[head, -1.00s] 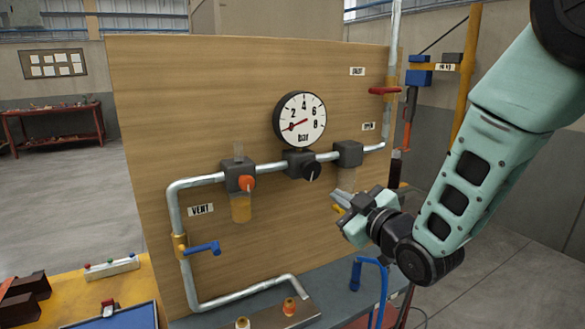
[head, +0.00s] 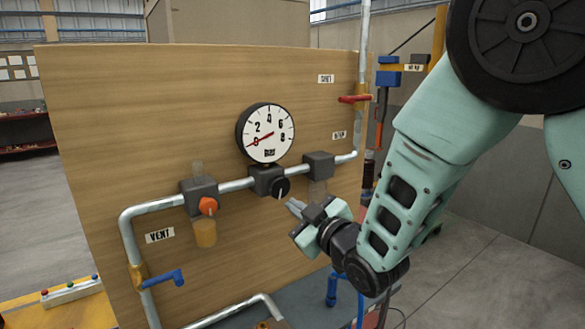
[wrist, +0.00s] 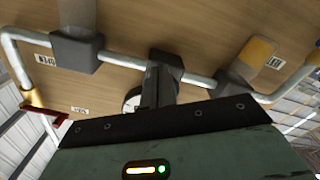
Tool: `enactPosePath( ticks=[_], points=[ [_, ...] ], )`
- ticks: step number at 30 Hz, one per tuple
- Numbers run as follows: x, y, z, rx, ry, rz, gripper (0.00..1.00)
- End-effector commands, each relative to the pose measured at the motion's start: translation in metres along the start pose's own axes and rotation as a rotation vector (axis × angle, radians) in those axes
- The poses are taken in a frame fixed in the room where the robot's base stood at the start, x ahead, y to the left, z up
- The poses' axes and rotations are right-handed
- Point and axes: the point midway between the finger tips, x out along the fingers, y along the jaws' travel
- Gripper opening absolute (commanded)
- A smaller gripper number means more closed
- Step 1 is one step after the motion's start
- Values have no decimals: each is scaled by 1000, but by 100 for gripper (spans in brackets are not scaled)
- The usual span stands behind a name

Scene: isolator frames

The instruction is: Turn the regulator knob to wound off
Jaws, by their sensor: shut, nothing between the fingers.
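The regulator (head: 264,182) is a dark block on the grey pipe below the round bar gauge (head: 266,133). Its black round knob (head: 282,188) faces out and carries a pale mark that looks near vertical. The gauge's red needle points to the low end, near 0. My gripper (head: 294,207) is shut and empty, its tips just right of and below the knob, seemingly close but apart; exact depth is unclear. In the wrist view the dark fingers (wrist: 157,92) reach towards the regulator (wrist: 168,62), and they hide the knob.
A grey block (head: 319,165) with a clear bowl is just above my gripper. Left are a block with an orange knob (head: 208,205) and amber bowl (head: 205,233), and a blue-handled vent valve (head: 170,278). A red handle (head: 354,99) is upper right. Open space lies before the panel.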

Motion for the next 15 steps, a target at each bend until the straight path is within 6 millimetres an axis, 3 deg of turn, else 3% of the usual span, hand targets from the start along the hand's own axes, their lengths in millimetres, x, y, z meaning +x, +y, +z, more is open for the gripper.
enactPosePath(
  ticks=[6, 15],
  points=[
    [13, 0, 1, 0, 0, 0, 0],
    [14, 0, 0, 0, 0, 0, 0]
  ],
)
